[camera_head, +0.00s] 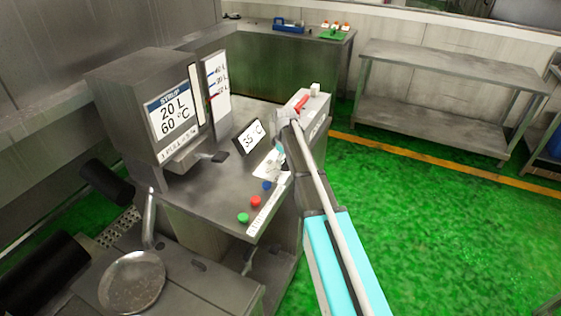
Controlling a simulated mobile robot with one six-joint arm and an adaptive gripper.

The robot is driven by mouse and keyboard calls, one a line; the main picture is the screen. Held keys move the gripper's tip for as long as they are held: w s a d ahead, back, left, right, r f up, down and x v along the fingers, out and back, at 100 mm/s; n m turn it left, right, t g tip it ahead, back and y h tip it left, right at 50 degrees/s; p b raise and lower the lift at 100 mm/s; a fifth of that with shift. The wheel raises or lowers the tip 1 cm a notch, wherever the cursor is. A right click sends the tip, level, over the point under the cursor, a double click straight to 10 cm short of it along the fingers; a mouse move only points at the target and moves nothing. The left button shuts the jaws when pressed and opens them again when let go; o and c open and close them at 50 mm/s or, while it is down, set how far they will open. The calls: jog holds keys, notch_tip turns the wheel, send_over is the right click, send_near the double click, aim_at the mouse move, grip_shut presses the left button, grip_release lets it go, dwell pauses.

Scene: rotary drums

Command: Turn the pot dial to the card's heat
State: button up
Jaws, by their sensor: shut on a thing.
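A grey box-shaped unit carries a card (174,114) reading "SYRUP 20 L 60 °C". A small tilted black-framed display (250,136) on the steel worktop reads "35 °C". My arm reaches in from the lower right, and my gripper (279,158) is at the right side of the worktop, just right of the display, over a white plate (266,168). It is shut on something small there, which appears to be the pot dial. The dial itself is hidden by the gripper and arm, so its pointer and marks cannot be read.
Blue, red (255,201) and green (243,218) buttons line the worktop's front right edge. A white box with a red lever (301,104) stands behind my gripper. A white level scale (217,88) stands beside the card. Green floor and a steel shelf (440,75) lie right.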

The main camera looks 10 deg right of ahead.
jog(key=m, duration=0.7)
jog(key=shift+s+d, duration=0.1)
jog(key=shift+d, duration=0.15)
jog(key=m, duration=1.2)
jog(key=shift+a+m, duration=0.1)
jog(key=shift+m, duration=0.2)
jog(key=m, duration=0.5)
jog(key=shift+w+m, duration=0.25)
jog(key=shift+m, duration=0.15)
jog(key=shift+w, duration=0.1)
jog(key=o, duration=0.8)
jog(key=shift+a, duration=0.1)
